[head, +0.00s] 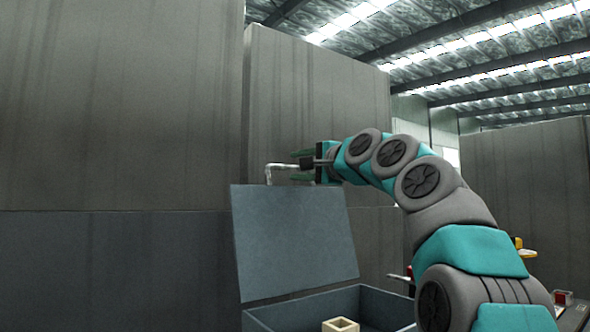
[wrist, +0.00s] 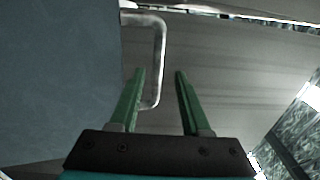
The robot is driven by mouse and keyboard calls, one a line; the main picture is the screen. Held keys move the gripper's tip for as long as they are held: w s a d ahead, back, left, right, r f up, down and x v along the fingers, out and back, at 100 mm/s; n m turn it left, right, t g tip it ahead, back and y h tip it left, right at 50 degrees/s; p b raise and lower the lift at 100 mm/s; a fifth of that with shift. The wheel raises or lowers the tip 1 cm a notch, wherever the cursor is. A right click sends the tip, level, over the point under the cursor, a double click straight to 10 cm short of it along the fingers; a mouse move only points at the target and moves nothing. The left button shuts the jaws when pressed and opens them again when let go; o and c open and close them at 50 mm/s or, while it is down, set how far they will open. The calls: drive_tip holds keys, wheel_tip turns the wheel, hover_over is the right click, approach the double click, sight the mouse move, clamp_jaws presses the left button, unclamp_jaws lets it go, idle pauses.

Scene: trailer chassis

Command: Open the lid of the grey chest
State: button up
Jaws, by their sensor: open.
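The grey chest (head: 385,300) is low in the head view, with its lid (head: 295,240) raised and leaning slightly back, so the inside shows. A pale metal handle (head: 278,167) stands out at the lid's upper edge. My gripper (head: 298,165) is open beside the handle, above the lid. In the wrist view the lid (wrist: 55,80) fills the left side, and the handle (wrist: 160,50) reaches between the open green fingers of my gripper (wrist: 159,72), nearer the left one. I cannot tell whether a finger touches it.
A beige hollow square block (head: 341,325) is inside the chest. Tall grey panels (head: 120,110) stand behind and to the left. A small red box (head: 562,297) and a yellow item (head: 525,250) are at the lower right, beyond my arm.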

drive_tip(key=shift+b+v, duration=0.5)
drive_tip(key=shift+v, duration=2.25)
drive_tip(key=shift+r, duration=0.1)
